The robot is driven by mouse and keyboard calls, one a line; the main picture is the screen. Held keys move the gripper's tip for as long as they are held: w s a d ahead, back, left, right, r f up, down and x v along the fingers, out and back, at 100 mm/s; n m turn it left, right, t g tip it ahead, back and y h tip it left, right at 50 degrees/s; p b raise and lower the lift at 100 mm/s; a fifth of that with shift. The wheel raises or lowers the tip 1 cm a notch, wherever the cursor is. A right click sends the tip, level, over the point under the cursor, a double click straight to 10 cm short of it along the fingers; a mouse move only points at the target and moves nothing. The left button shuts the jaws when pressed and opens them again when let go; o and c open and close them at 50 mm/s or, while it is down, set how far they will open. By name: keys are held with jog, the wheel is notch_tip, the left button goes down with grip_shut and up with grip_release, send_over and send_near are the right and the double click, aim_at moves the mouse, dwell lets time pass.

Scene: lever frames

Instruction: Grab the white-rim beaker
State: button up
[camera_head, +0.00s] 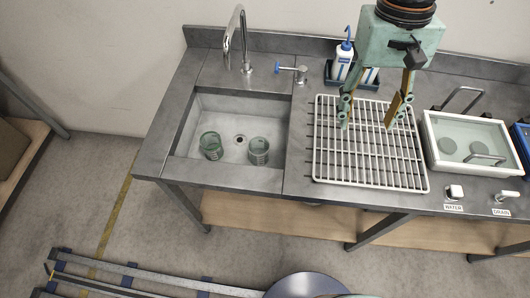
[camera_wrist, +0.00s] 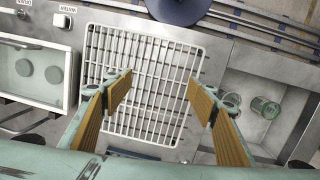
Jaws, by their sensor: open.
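Two glass beakers stand in the sink basin in the head view: a left beaker (camera_head: 211,147) with a greenish rim and a right beaker (camera_head: 259,151) with pale bands on its side. The picture is too small to tell surely which has the white rim. In the wrist view one beaker (camera_wrist: 266,107) shows clearly, and the other (camera_wrist: 232,101) is partly behind a finger. My gripper (camera_head: 367,122) is open and empty above the white wire rack, to the right of the sink. Its fingers (camera_wrist: 160,92) are wide apart in the wrist view.
The wire rack (camera_head: 365,170) lies on the bench right of the sink (camera_head: 235,178). A tap (camera_head: 241,45) and a valve (camera_head: 298,72) stand behind the basin. A wash bottle (camera_head: 343,62) stands behind the rack. A white-rimmed water bath (camera_head: 470,168) is at the right.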

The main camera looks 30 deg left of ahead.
jog(key=s+a+f+n, duration=0.1)
jog(key=a+f, duration=0.4)
jog(key=a, duration=0.3)
jog(key=s+a+f+n+b, duration=0.1)
jog(key=s+a+f, duration=0.1)
jog(key=a+f, duration=0.3)
jog(key=s+a+f+t+y, duration=0.1)
jog(key=a+f, duration=0.4)
jog(key=a, duration=0.8)
jog(key=shift+s+a+n, duration=0.25)
jog(key=shift+s+n, duration=0.15)
jog(key=b, duration=0.2)
send_near(259, 149)
jog(key=shift+s+d, duration=0.45)
jog(key=shift+s, duration=0.2)
jog(key=shift+s+d, duration=0.45)
jog(key=shift+s, duration=0.15)
jog(key=shift+f+b, duration=0.8)
jog(key=shift+f, duration=1.75)
jog(key=shift+c, duration=0.9)
jog(key=c, duration=0.7)
